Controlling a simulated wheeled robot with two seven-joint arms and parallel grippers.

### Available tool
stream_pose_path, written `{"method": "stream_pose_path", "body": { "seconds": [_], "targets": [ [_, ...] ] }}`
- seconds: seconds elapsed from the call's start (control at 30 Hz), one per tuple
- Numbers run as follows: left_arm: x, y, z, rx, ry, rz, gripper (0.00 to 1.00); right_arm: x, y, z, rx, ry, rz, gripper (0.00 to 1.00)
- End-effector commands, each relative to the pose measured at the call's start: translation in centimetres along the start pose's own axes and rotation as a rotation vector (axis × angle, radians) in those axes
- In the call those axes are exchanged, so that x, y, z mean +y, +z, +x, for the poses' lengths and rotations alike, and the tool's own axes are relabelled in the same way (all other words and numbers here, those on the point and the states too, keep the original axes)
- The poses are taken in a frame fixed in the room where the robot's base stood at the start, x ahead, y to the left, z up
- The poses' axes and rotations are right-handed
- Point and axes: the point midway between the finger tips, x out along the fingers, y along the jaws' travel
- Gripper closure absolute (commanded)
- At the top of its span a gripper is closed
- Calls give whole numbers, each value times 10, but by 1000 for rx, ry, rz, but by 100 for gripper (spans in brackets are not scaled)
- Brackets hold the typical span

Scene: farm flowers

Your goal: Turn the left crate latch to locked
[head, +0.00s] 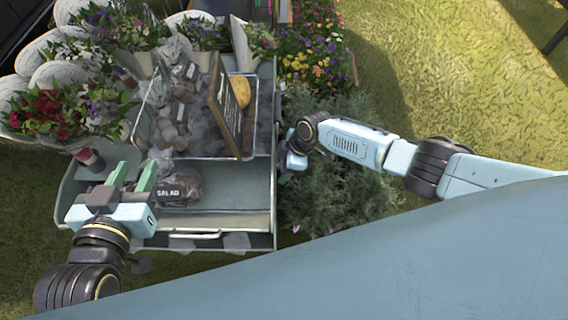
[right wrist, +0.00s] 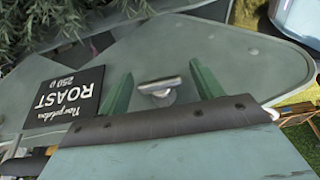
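A small metal latch (right wrist: 160,88) with a flat handle sits on the grey-green side panel (right wrist: 215,45) of the crate in the right wrist view. Its handle lies nearly level across that picture. My right gripper (right wrist: 163,78) is open, with one green finger on each side of the latch and gaps between. In the head view my right gripper (head: 284,170) is at the right side of the crate (head: 262,195), and its fingers and the latch are hard to make out. My left gripper (head: 133,172) is open and empty over the crate's left front part.
A black ROAST sign (right wrist: 68,105) is on the panel beside the latch. A dark SALAD bag (head: 180,188) lies near my left gripper. A wire basket (head: 217,143) holds bags and a board. Bouquets (head: 70,115) stand at left; a leafy bush (head: 335,195) is under my right arm.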

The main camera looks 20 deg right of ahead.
Motion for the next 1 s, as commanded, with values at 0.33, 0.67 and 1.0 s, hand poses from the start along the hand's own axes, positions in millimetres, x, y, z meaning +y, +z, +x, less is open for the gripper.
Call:
{"method": "stream_pose_path", "body": {
  "seconds": [0.33, 0.67, 1.0],
  "targets": [
    [-1, 2, 0, -14, -2, 0, 64, 0, 0, -1, -1, 1, -1, 33],
    [-10, 42, -13, -271, -25, 0, 64, 0, 0, -22, -1, 1, -2, 33],
    [-21, 97, -52, -642, -56, -9, 64, 0, 0, -49, -1, 1, -1, 33]
  ]
}}
